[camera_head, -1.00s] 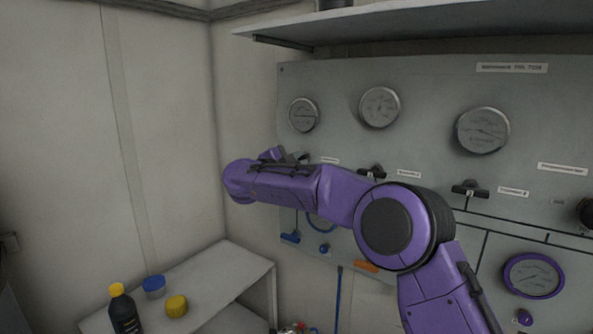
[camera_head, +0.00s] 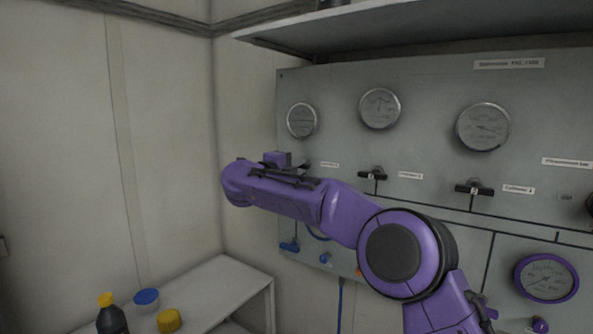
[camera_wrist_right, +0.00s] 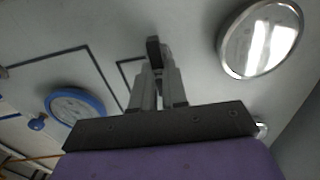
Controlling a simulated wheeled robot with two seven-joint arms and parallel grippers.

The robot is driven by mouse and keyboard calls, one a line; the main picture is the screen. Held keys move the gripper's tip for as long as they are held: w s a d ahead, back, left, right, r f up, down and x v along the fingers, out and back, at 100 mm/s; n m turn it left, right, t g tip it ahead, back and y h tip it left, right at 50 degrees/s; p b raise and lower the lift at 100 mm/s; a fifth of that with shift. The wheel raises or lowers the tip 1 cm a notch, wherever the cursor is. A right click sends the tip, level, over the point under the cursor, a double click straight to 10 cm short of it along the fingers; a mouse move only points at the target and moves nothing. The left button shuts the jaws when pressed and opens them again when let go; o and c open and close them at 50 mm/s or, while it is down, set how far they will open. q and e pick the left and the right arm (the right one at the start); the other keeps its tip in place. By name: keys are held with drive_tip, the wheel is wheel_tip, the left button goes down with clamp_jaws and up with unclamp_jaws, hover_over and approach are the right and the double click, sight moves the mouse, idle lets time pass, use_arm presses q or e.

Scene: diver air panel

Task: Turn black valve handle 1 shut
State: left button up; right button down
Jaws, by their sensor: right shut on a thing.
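Black valve handle 1 (camera_wrist_right: 153,46) shows in the right wrist view as a small dark bar at the tips of my right gripper (camera_wrist_right: 156,75). The grey fingers are shut on it. In the head view my purple right wrist and forearm cover most of this spot, at the left end of the row of handles beside a small white label (camera_head: 329,165). The handle's exact angle is hard to tell. My left gripper is not in view.
Two more black valve handles, a middle one (camera_head: 372,174) and a right one (camera_head: 473,188), sit along the grey panel (camera_head: 430,140). Round gauges (camera_head: 380,109) are above. A shelf (camera_head: 420,22) overhangs the panel. A bench (camera_head: 225,290) holds a bottle (camera_head: 111,318) and jars.

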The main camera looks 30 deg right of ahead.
idle(0.3)
drive_tip(key=c, duration=1.1)
unclamp_jaws()
drive_tip(key=shift+c, duration=0.2)
drive_tip(key=b+v, duration=0.3)
drive_tip(key=v, duration=0.7)
drive_tip(key=shift+a+b, duration=0.25)
drive_tip(key=shift+b, duration=0.1)
drive_tip(key=shift+f, duration=0.1)
